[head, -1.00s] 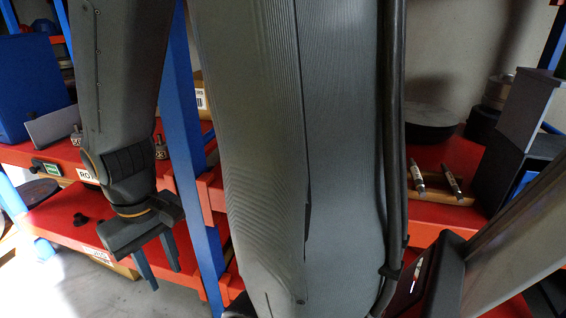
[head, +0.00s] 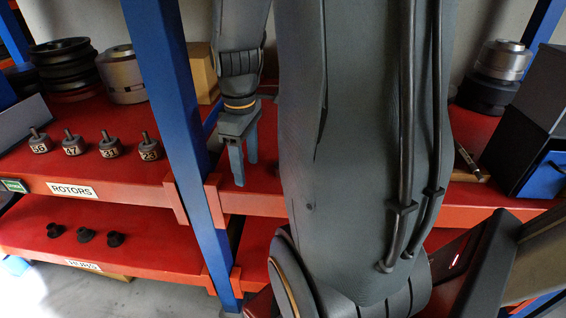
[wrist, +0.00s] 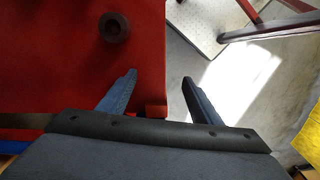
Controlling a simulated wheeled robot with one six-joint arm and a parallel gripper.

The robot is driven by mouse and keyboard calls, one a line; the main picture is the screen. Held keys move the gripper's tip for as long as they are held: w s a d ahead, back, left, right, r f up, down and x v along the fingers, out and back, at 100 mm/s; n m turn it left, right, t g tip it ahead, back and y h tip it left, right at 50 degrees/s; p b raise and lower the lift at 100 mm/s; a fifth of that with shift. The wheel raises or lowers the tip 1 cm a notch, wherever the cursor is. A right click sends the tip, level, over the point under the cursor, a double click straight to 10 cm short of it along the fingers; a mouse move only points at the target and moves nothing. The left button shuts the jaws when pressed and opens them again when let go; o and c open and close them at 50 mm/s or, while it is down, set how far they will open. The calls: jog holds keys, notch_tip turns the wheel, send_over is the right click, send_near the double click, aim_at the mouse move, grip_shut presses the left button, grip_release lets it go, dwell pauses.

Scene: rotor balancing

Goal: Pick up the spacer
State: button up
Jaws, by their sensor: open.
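A dark round ring with a hole (wrist: 114,27) lies on a red surface in the wrist view. It looks like the spacer, but I cannot confirm this. My gripper (wrist: 160,76) is open and empty. The ring is ahead of the left finger, apart from both fingers. In the head view my gripper (head: 244,174) points down in front of the red shelving, right of a blue post. I cannot pick out the ring for sure in the head view.
Several numbered rotors (head: 107,148) stand on the upper red shelf. Small dark parts (head: 85,235) sit on the lower shelf. The blue post (head: 170,110) is close to my gripper. In the wrist view, open floor (wrist: 235,80) lies beyond the red edge.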

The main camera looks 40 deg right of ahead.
jog(key=d+r+n, duration=0.1)
jog(key=d, duration=0.2)
jog(key=d+r+n+p, duration=0.1)
jog(key=d, duration=0.2)
jog(key=s+d+r+n+p, duration=0.1)
jog(key=d+n, duration=0.1)
jog(key=d, duration=0.2)
jog(key=shift+r, duration=0.2)
jog(key=shift+s+d+f, duration=0.1)
jog(key=shift+f, duration=0.1)
jog(key=shift+s+d+f+p, duration=0.1)
jog(key=shift+f+p, duration=0.15)
jog(key=shift+f, duration=0.95)
jog(key=shift+w+d+f+p, duration=0.1)
jog(key=shift+d+f+p, duration=0.1)
jog(key=shift+f, duration=1.05)
jog(key=shift+s+d+f+p, duration=0.1)
jog(key=shift+f+p, duration=0.15)
jog(key=shift+f, duration=0.95)
jog(key=shift+c, duration=0.4)
jog(key=c, duration=1.2)
